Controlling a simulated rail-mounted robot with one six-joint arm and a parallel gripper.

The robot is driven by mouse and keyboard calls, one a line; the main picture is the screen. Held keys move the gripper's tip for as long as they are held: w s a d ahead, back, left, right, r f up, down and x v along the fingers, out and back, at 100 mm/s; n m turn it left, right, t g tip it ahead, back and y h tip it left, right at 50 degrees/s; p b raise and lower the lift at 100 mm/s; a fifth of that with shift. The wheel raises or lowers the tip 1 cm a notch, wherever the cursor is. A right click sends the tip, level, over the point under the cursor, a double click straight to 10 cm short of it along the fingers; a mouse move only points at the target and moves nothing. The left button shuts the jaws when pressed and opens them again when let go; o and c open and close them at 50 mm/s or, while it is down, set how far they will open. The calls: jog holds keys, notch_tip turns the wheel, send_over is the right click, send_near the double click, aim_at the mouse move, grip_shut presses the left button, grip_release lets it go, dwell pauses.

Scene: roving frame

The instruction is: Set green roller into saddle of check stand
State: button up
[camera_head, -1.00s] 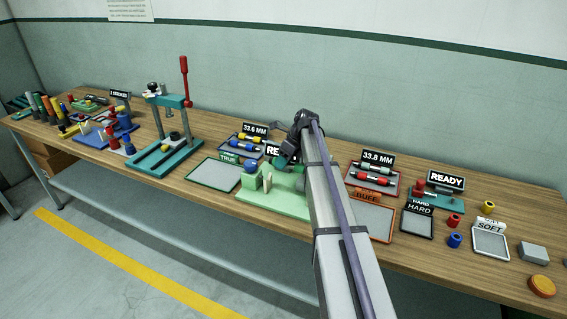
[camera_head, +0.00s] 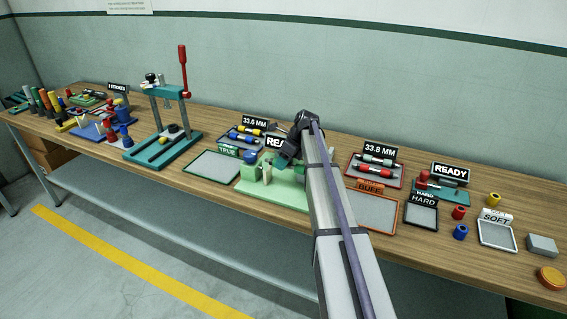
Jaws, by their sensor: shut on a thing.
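The check stand is a light green block fixture on a light green base (camera_head: 262,191), in the middle of the bench. A blue knob (camera_head: 250,158) shows at its left end. My gripper (camera_head: 283,161) is low over the stand, shut on a small green piece that looks like the green roller (camera_head: 279,161). The dark wrist and my arm cover most of the roller and the right part of the stand. I cannot tell whether the roller touches the saddle.
The TRUE tray (camera_head: 212,168) is empty, left of the stand. The 33.6 MM rack holds yellow and blue rollers behind it. The 33.8 MM rack (camera_head: 373,178) and empty BUFF tray (camera_head: 372,213) are right of my arm. A teal press (camera_head: 164,150) stands left.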

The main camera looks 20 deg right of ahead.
jog(key=shift+f, duration=0.1)
jog(key=shift+f+b, duration=1.3)
jog(key=shift+b, duration=0.1)
jog(key=shift+f+b, duration=0.7)
jog(key=o, duration=1.8)
jog(key=shift+r, duration=0.15)
